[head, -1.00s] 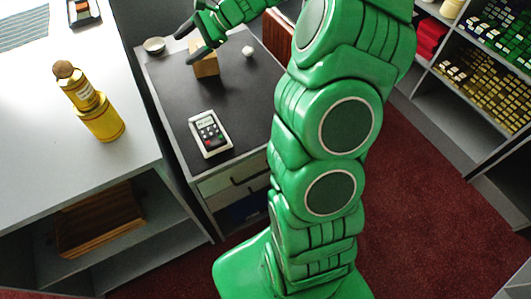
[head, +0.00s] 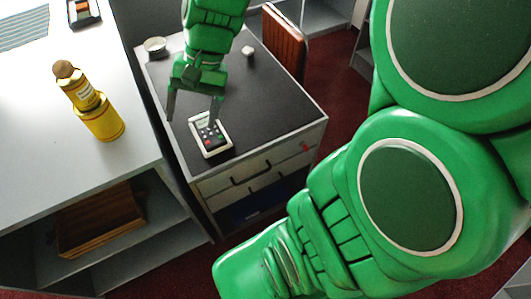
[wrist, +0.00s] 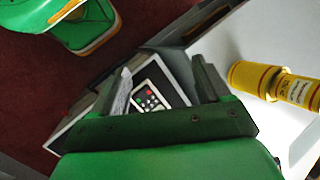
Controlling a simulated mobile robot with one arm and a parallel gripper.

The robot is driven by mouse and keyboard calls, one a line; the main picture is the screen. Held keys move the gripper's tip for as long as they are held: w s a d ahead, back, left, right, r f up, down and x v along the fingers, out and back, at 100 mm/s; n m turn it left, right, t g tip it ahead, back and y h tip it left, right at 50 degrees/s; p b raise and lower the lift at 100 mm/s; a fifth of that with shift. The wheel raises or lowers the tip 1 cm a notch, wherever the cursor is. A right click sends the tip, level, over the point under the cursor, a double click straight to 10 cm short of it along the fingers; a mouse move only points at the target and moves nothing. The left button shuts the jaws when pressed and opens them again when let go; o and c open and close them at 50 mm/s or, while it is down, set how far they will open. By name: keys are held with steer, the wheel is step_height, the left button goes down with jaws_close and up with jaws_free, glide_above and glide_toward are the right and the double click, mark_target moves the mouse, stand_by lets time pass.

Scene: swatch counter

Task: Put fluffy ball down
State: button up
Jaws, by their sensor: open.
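A small whitish lump (head: 248,50), possibly the fluffy ball, sits on the dark desktop (head: 275,95) near its back edge. It is too small for me to tell its texture. My gripper (head: 193,118) is open, with nothing between its fingers, and points down over the front left of the desk. The lump is well behind it and to the right. In the wrist view my open fingers (wrist: 161,68) frame a calculator (wrist: 150,97); no ball shows there.
The calculator (head: 210,134) lies just below my right finger. Yellow bottles (head: 92,102) stand on the white counter (head: 60,150) to the left.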

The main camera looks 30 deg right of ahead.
steer(key=s+d+n+h, duration=0.2)
steer(key=s+d, duration=0.2)
steer(key=s, duration=0.4)
steer(key=s+d+n+h, duration=0.2)
steer(key=s+d+h, duration=0.1)
steer(key=s, duration=0.5)
steer(key=shift+d+f, duration=0.4)
steer(key=shift+d, duration=0.1)
